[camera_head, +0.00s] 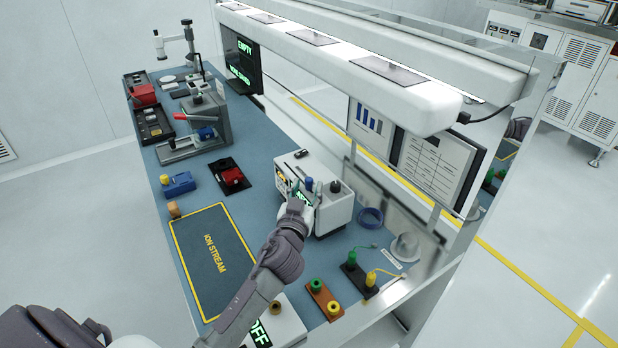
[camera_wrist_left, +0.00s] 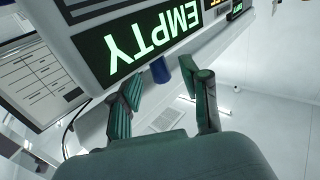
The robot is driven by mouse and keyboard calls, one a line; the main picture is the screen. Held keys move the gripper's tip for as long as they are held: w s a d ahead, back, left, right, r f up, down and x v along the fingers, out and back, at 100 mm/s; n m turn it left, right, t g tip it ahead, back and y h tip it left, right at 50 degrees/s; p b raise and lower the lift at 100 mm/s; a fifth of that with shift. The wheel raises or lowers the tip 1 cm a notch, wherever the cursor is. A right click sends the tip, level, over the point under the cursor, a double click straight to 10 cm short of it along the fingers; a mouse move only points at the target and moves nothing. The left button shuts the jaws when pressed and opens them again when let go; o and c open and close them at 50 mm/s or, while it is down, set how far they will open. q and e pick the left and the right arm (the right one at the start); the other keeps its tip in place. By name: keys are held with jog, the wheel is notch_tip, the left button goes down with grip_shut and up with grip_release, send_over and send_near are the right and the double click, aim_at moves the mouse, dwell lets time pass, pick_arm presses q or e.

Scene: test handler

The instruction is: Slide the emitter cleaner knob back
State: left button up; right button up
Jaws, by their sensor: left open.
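A white box-shaped unit (camera_head: 335,212) stands at the middle right of the blue bench. On its top are a blue knob (camera_head: 309,184) and a dark knob (camera_head: 335,187); I cannot tell for sure which is the emitter cleaner knob. My left gripper (camera_head: 300,202) is at the near side of this unit, by the blue knob, and hides part of its front. In the left wrist view my left gripper (camera_wrist_left: 160,82) is open and empty, with a blue knob (camera_wrist_left: 160,69) showing between its fingertips. Contact is not clear. My right gripper is not in view.
An ion stream mat (camera_head: 190,252) lies left of my arm. Green and yellow plugs on a black block (camera_head: 358,277), an orange block (camera_head: 325,298) and a blue ring (camera_head: 370,218) lie to the right. A long white bar (camera_head: 350,62) hangs above the bench's back.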

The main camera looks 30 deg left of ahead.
pick_arm(q)
jog(key=shift+x, duration=1.35)
grip_shut()
